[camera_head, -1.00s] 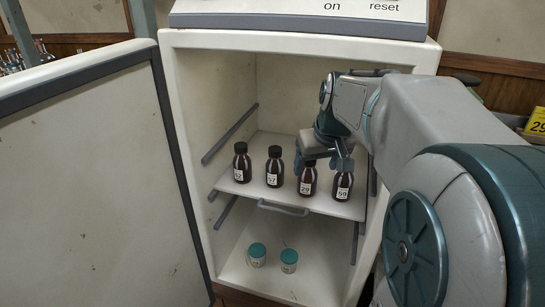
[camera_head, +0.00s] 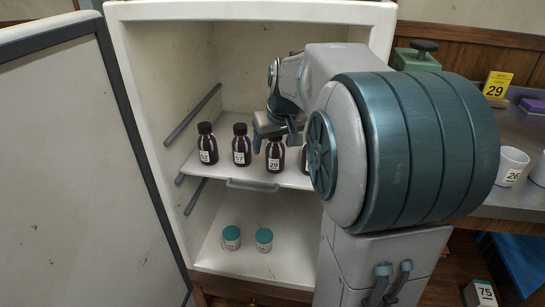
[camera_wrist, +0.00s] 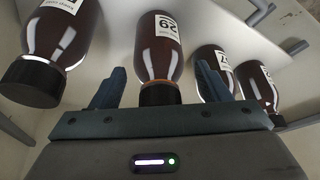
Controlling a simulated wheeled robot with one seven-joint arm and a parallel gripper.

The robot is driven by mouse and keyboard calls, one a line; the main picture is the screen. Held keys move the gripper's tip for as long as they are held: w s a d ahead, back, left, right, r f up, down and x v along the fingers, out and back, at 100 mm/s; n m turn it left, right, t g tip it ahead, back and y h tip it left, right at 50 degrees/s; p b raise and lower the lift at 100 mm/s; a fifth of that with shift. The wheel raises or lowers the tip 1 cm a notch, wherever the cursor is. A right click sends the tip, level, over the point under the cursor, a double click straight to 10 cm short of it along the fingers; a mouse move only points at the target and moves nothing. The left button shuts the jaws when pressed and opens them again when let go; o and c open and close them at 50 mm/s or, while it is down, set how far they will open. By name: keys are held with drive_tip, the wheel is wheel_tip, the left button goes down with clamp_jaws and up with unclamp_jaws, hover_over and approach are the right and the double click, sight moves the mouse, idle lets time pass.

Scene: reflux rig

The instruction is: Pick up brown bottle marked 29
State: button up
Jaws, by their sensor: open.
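The brown bottle marked 29 (camera_head: 274,158) stands upright on the upper shelf of the open white cabinet, third from the left in its row. My gripper (camera_head: 277,138) is at the top of this bottle, with its fingers apart. In the wrist view the bottle marked 29 (camera_wrist: 160,50) appears upside down, its dark cap toward the gripper body. My open fingers (camera_wrist: 160,75) stand on either side of it, with visible gaps. The cap is partly hidden behind the gripper body.
Brown bottles stand on the left, one marked 57 (camera_head: 241,145) and a leftmost one (camera_head: 207,144). Another bottle (camera_head: 304,158) at the right is mostly hidden by my arm. Two teal-capped jars (camera_head: 231,238) stand below. The cabinet door (camera_head: 85,160) is open at left.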

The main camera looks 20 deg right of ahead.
drive_tip(key=c, duration=1.2)
drive_tip(key=shift+r, duration=0.1)
